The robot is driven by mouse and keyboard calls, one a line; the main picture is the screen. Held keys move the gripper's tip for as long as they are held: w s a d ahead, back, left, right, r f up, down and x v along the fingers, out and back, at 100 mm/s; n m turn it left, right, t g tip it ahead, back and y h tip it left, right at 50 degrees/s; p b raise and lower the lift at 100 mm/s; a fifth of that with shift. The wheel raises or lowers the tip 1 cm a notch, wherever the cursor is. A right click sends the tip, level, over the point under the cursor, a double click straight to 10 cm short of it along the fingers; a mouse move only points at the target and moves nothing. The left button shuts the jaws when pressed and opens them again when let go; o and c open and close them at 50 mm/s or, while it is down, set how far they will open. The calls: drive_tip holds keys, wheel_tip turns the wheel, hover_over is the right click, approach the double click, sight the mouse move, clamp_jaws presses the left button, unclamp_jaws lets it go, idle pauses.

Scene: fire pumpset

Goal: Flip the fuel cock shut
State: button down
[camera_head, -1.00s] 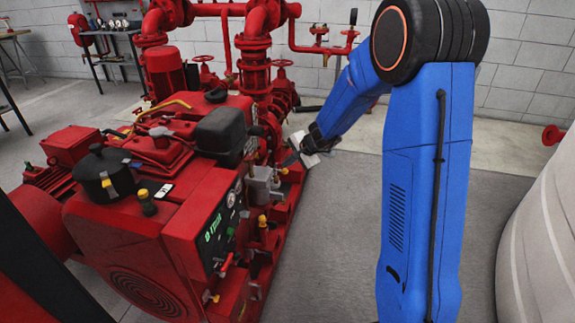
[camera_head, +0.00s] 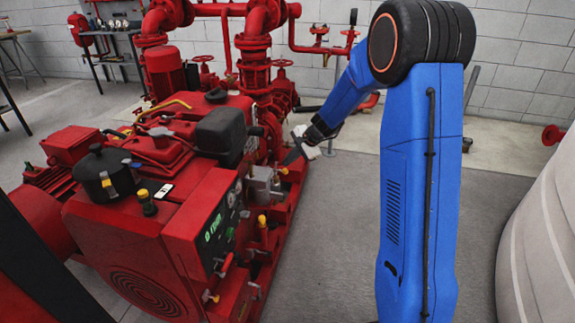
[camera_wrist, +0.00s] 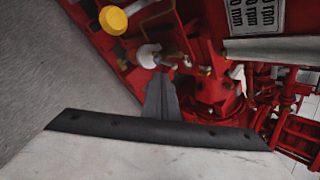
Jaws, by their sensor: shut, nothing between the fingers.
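My gripper (camera_head: 291,157) is shut and empty at the right side of the red engine (camera_head: 150,215). The tips look very near or touching the stem; I cannot tell which. The lever's position is not clear.
A grey box-like part (camera_head: 262,182) and a control panel (camera_head: 222,230) sit along the engine's side. A yellow cap (camera_wrist: 113,20) shows near the fittings in the wrist view. Red pipes (camera_head: 255,60) rise behind. The grey floor (camera_head: 335,240) at right is free.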

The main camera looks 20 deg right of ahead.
drive_tip(key=w+d+f+m+g+y, duration=0.3)
drive_tip(key=w+f+g+y, duration=0.1)
drive_tip(key=w+g+y, duration=0.1)
drive_tip(key=w+g, duration=0.1)
drive_tip(key=g, duration=0.1)
drive_tip(key=shift+w+d+f+g, duration=0.2)
drive_tip(key=shift+d+g, duration=0.1)
drive_tip(key=shift+g, duration=0.1)
idle(0.4)
drive_tip(key=shift+s, duration=0.15)
